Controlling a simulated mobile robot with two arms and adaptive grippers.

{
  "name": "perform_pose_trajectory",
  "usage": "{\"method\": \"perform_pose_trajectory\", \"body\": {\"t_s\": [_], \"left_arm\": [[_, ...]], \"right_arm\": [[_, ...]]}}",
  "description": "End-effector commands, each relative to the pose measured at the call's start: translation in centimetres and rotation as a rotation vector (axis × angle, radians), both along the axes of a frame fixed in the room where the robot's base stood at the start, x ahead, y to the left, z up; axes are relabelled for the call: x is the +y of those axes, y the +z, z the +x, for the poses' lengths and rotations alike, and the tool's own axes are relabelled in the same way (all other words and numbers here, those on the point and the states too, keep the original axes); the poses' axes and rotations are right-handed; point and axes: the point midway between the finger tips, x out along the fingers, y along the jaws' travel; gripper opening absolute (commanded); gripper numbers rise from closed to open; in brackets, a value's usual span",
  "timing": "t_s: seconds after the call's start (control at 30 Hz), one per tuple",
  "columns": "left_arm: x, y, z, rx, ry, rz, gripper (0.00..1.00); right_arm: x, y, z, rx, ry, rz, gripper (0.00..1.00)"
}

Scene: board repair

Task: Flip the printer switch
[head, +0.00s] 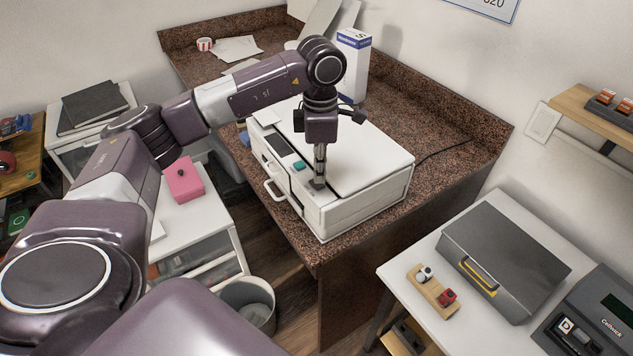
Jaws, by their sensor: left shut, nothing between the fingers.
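A white printer (373,177) sits on the brown speckled counter, with a dark display and a small teal button (299,165) on its front top edge. My left arm reaches in from the left, and my left gripper (319,184) points straight down at the printer's front top edge, right of the teal button. Its fingers are shut with nothing between them. The fingertips are at or just above the printer's surface; I cannot tell whether they touch. The switch is not clearly visible and may be hidden by the fingertips. My right gripper is not in view.
A white and blue box (353,65) stands on the counter behind the printer. Papers (237,48) lie at the back left. A pink box (184,181) sits on a white cabinet at left. A grey case (505,262) rests on the white table at right. A bin (246,298) stands below.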

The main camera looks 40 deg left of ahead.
Motion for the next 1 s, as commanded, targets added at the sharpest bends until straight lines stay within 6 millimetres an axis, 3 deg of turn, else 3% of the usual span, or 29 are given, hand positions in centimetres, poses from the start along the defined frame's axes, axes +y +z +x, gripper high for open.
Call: {"method": "perform_pose_trajectory", "body": {"t_s": [1.0], "left_arm": [[0.0,-1.6,0.0,0.001,0.0,0.001,0.0]], "right_arm": [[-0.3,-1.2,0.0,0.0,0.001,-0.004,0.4]]}}
